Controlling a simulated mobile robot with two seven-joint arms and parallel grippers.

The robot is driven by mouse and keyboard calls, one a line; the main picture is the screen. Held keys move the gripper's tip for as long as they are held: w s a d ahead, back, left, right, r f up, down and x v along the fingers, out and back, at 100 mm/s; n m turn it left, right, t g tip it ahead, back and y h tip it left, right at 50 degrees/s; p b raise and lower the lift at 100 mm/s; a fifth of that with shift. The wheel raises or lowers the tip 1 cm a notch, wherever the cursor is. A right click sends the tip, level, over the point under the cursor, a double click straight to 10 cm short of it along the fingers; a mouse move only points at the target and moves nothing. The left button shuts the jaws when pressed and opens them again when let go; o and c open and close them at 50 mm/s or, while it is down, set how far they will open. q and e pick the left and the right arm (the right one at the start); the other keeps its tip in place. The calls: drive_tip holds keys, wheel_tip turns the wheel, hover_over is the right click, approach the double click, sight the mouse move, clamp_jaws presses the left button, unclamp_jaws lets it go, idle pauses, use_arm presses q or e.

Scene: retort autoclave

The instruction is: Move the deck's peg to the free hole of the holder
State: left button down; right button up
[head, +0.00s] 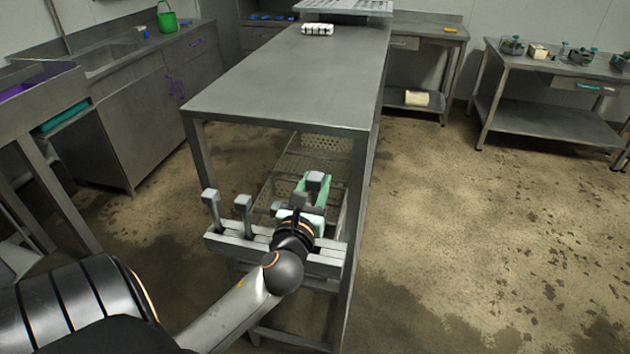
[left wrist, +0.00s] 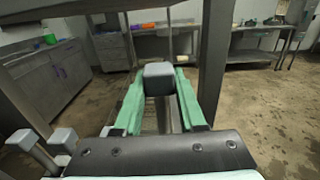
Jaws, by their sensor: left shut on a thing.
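A grey block-headed peg (head: 318,182) stands upright between the mint-green fingers of my left gripper (head: 310,197), which is shut on it. In the left wrist view the same peg (left wrist: 158,78) shows between both fingers. The grey slotted holder (head: 224,243) runs across the front of the table frame, below and around the gripper. Two other pegs, the far left one (head: 210,204) and its neighbour (head: 243,212), stand in the holder. Another grey peg head (head: 298,202) shows close to the gripper. My wrist hides the holder's middle, so I cannot tell whether the held peg's foot is in it.
A long steel table (head: 285,90) stands just beyond, with a leg (head: 354,200) right of the gripper. Wire baskets (head: 318,150) lie under its top. A sink counter (head: 120,100) stands left. The floor (head: 480,220) at right is clear.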

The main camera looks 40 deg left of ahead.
use_arm(q)
drive_tip(key=shift+f+b, duration=1.3)
drive_tip(key=shift+b, duration=0.05)
drive_tip(key=shift+f+b, duration=1.2)
drive_tip(key=shift+f, duration=0.8)
drive_tip(key=shift+f+b, duration=0.85)
drive_tip(key=shift+f, duration=0.75)
drive_tip(key=shift+c, duration=2)
unclamp_jaws()
drive_tip(key=shift+f, duration=0.1)
drive_tip(key=b+v, duration=0.2)
drive_tip(key=v, duration=1)
drive_tip(key=shift+s, duration=0.25)
